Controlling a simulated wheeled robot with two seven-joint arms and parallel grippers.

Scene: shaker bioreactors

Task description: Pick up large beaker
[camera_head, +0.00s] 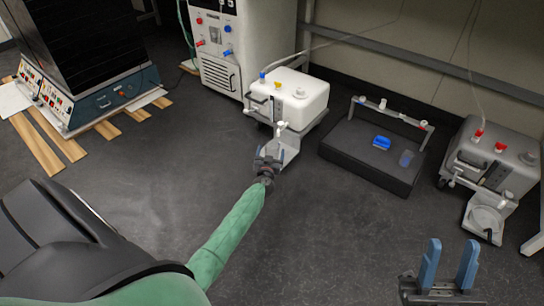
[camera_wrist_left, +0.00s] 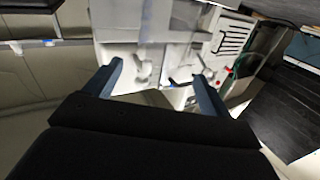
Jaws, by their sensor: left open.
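My left gripper (camera_head: 269,155) is open, just in front of the white catch tray (camera_head: 290,147) under the white container's tap. In the left wrist view the gripper (camera_wrist_left: 157,75) has its fingers apart, with white equipment beyond them and nothing clearly held. I cannot clearly make out a large beaker; the left gripper partly covers the tray.
The white container (camera_head: 300,95) stands next to a cream machine (camera_head: 220,50). A blue object (camera_head: 381,142) lies on the black platform. A grey container (camera_head: 505,150) with a tray (camera_head: 483,220) stands at right. A black-panelled unit (camera_head: 85,50) is far left. The middle floor is clear.

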